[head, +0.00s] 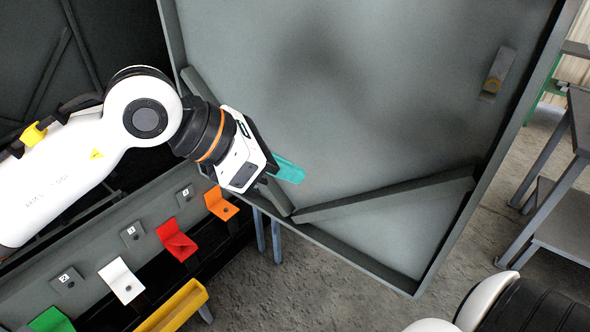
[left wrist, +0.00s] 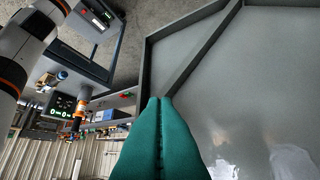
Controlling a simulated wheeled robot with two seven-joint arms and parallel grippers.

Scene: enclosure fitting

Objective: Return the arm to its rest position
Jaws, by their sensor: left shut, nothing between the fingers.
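My left gripper (head: 289,171) has teal fingers that are pressed together with nothing between them. It is in front of the lower left part of the large grey enclosure door (head: 350,110), which stands open. I cannot tell whether the fingertips touch the door. My left arm reaches across from the left, over the enclosure's front edge. In the left wrist view the closed teal fingers (left wrist: 160,145) point toward the door panel (left wrist: 250,90) and its raised ribs. My right gripper is not in view; only a white and black part of me shows at the lower right.
A ledge with numbered tags holds green (head: 52,320), white (head: 122,281), red (head: 176,241) and orange (head: 221,204) pieces. A yellow bin (head: 176,308) stands below them. A latch (head: 497,72) is on the door. A grey workbench (head: 560,205) stands right, beyond clear floor.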

